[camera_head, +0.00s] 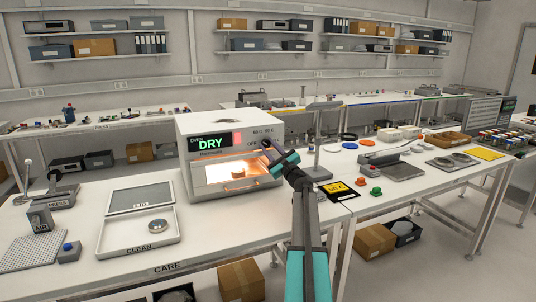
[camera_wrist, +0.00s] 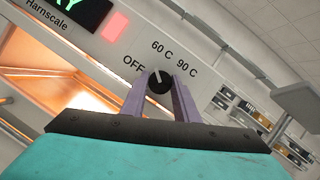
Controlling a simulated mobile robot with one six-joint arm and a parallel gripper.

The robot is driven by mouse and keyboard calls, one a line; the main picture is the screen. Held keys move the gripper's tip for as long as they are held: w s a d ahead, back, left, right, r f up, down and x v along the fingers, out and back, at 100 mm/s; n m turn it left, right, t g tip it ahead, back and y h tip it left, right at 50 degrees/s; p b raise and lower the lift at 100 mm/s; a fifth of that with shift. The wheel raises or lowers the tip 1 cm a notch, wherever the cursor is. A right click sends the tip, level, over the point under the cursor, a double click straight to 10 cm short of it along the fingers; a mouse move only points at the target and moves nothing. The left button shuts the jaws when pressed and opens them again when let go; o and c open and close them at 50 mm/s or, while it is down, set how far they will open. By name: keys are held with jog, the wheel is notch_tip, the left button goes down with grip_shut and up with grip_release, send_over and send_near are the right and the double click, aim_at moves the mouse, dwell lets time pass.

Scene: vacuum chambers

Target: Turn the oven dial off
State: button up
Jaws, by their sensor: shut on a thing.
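The white oven (camera_head: 190,124) stands on the bench with its window lit orange. Its display (camera_head: 210,144) reads DRY in green, with a red panel beside it. The black oven dial (camera_wrist: 159,83) shows in the wrist view between my gripper's fingers, below the labels OFF, 60 C and 90 C. Its white mark points up and slightly left, toward the gap between OFF and 60 C. My gripper (camera_wrist: 161,94) is shut on the dial, one finger on each side. In the head view my gripper (camera_head: 272,153) is at the oven's right front and hides the dial.
An open tray (camera_head: 104,240) marked CLEAN with a round metal part sits left of the oven. A stand (camera_head: 316,135) and a black and yellow item (camera_head: 338,190) are right of my arm. Bare bench lies in front of the oven.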

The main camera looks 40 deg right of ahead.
jog(key=n+y+b, duration=0.1)
jog(key=n+b, duration=0.1)
jog(key=n+y+b, duration=0.1)
jog(key=n+b, duration=0.1)
jog(key=n, duration=0.1)
jog(key=shift+d+f+n+g, duration=0.15)
jog(key=shift+n+g, duration=0.15)
jog(key=shift+s+r+n+g+y+b, duration=0.1)
jog(key=shift+n+g+y+b, duration=0.25)
jog(key=shift+n, duration=0.55)
jog(key=shift+r+n+g+y+b, duration=0.15)
jog(key=shift+n+y+b, duration=0.35)
jog(key=shift+n, duration=0.4)
jog(key=o, duration=1.1)
jog(key=shift+c, duration=0.2)
